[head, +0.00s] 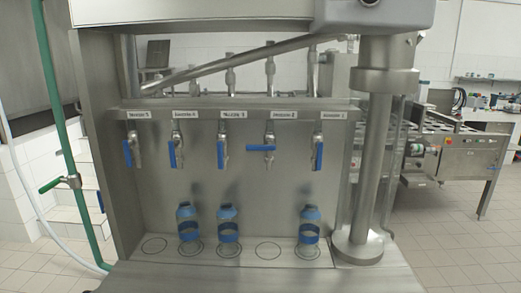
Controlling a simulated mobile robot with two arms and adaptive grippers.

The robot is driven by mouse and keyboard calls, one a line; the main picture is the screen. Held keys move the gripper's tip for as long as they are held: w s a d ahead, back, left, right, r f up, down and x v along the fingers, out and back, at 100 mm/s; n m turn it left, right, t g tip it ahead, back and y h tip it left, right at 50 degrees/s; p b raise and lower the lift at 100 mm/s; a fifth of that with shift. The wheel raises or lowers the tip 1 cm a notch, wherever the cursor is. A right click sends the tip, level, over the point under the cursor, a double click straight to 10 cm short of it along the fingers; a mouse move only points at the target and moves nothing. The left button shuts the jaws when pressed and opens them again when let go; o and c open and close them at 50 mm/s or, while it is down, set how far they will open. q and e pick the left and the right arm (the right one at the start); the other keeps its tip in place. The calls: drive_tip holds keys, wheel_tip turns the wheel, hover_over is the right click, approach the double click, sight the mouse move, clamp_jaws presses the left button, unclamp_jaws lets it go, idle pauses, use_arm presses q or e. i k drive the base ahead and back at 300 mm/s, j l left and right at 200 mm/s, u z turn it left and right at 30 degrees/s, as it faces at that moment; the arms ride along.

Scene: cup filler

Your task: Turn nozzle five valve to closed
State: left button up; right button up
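A row of metal nozzles with blue valve handles hangs under a steel ledge (237,112). The small labels look numbered from 5 at the left to 1 at the right. The nozzle five valve (127,153) is at the far left, its blue handle pointing straight down. The valve handles of nozzle four (172,155), nozzle three (222,155) and nozzle one (318,155) also point down. The nozzle two handle (262,147) lies horizontal. Neither of my grippers is in view.
Blue bottles stand below nozzle four (187,222), nozzle three (228,223) and nozzle one (310,225). The marked circles below nozzle five (154,245) and nozzle two (268,250) are empty. A green pipe (62,130) stands left; a thick steel column (376,150) stands right.

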sight(126, 144)
drive_tip(key=i+l+u, duration=0.1)
drive_tip(key=u, duration=1.05)
drive_tip(key=i+l, duration=0.05)
